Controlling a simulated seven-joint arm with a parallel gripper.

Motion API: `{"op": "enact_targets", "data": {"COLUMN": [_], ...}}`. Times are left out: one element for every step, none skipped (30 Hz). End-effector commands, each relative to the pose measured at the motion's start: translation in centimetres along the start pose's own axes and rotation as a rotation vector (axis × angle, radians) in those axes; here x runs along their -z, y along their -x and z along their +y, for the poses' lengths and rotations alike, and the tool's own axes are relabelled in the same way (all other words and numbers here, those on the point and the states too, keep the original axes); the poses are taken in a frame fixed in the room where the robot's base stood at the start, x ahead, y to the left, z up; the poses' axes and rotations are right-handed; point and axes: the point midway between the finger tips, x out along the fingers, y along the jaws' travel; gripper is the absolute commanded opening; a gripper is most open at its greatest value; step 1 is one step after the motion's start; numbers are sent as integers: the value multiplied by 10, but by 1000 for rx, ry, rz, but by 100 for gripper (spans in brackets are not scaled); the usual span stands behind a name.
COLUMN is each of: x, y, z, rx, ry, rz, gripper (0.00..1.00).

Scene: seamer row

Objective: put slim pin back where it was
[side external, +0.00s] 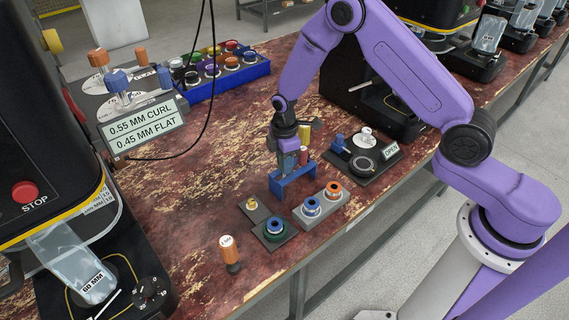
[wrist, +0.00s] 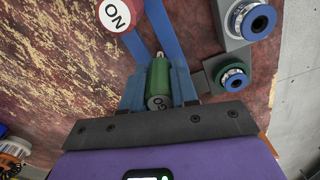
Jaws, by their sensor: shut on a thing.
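My gripper (wrist: 158,82) is shut on a green-handled pin (wrist: 159,75) marked GO, with a thin metal tip; I take it to be the slim pin. The blue rack (side external: 292,186) stands on the table below my gripper (side external: 285,168) in the side external view. A red-topped pin (side external: 303,156) stands at the rack's right end; its lettered top shows in the wrist view (wrist: 115,14). The held pin's tip is close to the blue rack (wrist: 165,22) in the wrist view. I cannot tell whether it touches the rack.
In front of the rack are a grey block (side external: 321,213) with blue and orange rings, a dark plate with a green-and-blue ring (side external: 274,229), and an orange-topped pin (side external: 228,249). A fixture marked OPEN (side external: 364,165) stands behind right. The table left of the rack is clear.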

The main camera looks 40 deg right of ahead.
Motion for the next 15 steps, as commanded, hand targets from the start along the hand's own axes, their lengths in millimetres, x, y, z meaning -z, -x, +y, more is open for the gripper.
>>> {"op": "enact_targets", "data": {"x": [0, 0, 0, 0, 0, 0, 0, 0, 0, 0, 0, 0, 0, 0, 0], "y": [-6, -8, -10, -11, -12, -12, -11, -11, -11, -11, -11, -12, -12, -13, -14], "z": [0, 0, 0, 0, 0, 0, 0, 0, 0, 0, 0, 0, 0, 0, 0], "rx": [2, 1, 0, -1, -1, -2, -2, -2, -2, -2, -2, -2, -1, -1, -1], "ry": [0, 0, 0, 0, 0, 0, 0, 0, 0, 0, 0, 0, 0, 0, 0], "rz": [-1, -1, 0, 0, 1, 1, 1, 1, 1, 1, 1, 1, 1, 1, 1], "gripper": [2, 2, 2, 2, 2, 2, 2, 2, 2, 2, 2, 2, 2, 2, 2]}}
